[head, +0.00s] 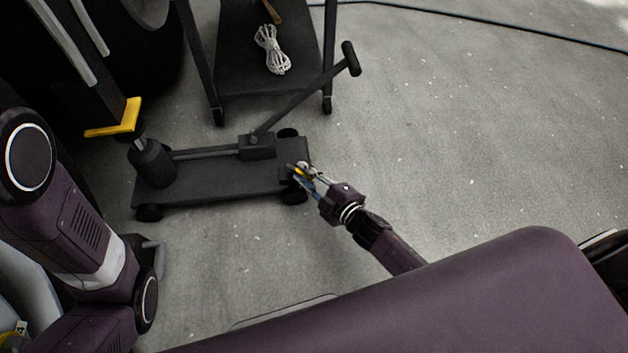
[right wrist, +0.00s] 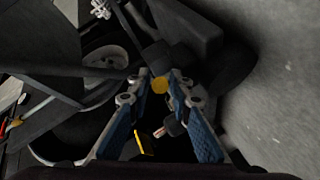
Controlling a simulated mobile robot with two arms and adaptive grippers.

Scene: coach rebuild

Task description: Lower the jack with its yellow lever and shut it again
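The black wheeled jack (head: 215,187) stands on the floor at left centre in the head view. Its short post carries a yellow pad (head: 128,118) at the left end, beside the dark vehicle. A long black handle (head: 300,98) slants up to the right. The small yellow lever (head: 299,172) is at the jack's right end. My right gripper (head: 303,173) is there, with its fingers either side of the lever. In the right wrist view, the lever's round yellow end (right wrist: 160,86) lies between the blue-padded fingers, with slight gaps visible. My left gripper is out of view.
A dark trolley (head: 262,85) with a coil of pale rope (head: 271,50) stands behind the jack. A large dark wheel (head: 140,45) is at upper left. A black cable (head: 480,20) crosses the floor at the back. The grey floor on the right is clear.

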